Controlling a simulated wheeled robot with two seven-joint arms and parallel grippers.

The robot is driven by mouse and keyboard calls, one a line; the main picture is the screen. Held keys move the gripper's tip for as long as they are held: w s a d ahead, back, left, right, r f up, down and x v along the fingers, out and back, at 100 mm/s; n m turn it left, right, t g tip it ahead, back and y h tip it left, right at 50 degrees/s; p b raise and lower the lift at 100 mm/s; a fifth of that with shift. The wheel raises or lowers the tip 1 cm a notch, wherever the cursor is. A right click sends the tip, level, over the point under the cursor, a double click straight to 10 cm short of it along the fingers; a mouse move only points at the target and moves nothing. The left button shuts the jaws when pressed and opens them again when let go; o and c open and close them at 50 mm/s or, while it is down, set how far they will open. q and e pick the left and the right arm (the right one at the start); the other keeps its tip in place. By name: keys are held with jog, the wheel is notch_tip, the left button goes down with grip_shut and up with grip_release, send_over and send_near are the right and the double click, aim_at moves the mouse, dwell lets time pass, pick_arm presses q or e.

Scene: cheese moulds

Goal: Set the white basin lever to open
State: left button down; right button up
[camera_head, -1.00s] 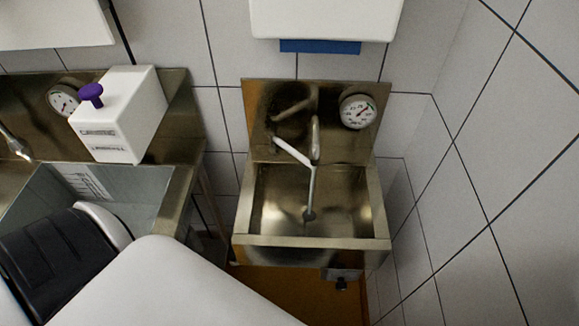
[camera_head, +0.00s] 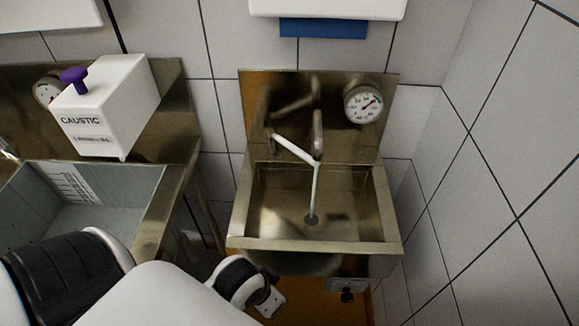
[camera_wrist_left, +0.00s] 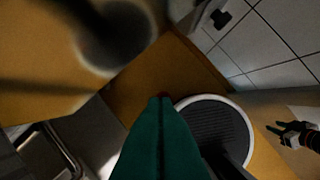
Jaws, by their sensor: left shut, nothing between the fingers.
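The steel basin (camera_head: 243,222) hangs on the tiled wall. Its white lever (camera_head: 294,149) is at the tap, slanting down from upper left to the spout (camera_head: 315,185), which reaches into the bowl. My left gripper's fingertips are hidden in the head view; the wrist shows low, below and left of the basin front. In the left wrist view my left gripper (camera_wrist_left: 160,101) has its green fingers closed together, empty, over the orange floor and apart from the lever. A small dark shape (camera_wrist_left: 292,132) at the right edge may be my right gripper; its jaws are unclear.
A round gauge (camera_head: 363,103) is on the basin's backplate. A box with a dark knob (camera_head: 346,288) is under the basin. A caustic box (camera_head: 108,108) with a purple knob stands above a larger sink (camera_head: 150,225) at left. A blue-edged dispenser (camera_head: 323,28) hangs above.

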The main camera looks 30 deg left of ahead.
pick_arm(q)
jog(key=w+r+n+t+h, duration=0.2)
jog(key=n, duration=0.4)
jog(key=w+r+n+t+h, duration=0.2)
jog(key=n+t+h, duration=0.1)
jog(key=n, duration=0.3)
jog(key=w+a+r+n+t+h, duration=0.1)
jog(key=w+r+n+t+h, duration=0.1)
jog(key=n, duration=0.5)
jog(key=shift+a+r+t+h, duration=0.1)
jog(key=shift+r+t+h, duration=0.25)
jog(key=shift+r, duration=0.25)
jog(key=w+a+r+n+t+y, duration=0.2)
jog(key=w+a+n+t+y, duration=0.1)
jog(key=a+n, duration=0.5)
jog(key=w+a+r+n+t+y, duration=0.25)
jog(key=a+n, duration=0.25)
jog(key=n, duration=0.4)
jog(key=w+d+p, duration=0.1)
jog(key=w+d, duration=0.1)
jog(key=w, duration=1.2)
jog(key=shift+d+h+p, duration=0.2)
jog(key=shift+h+p, duration=0.15)
jog(key=shift+h, duration=0.05)
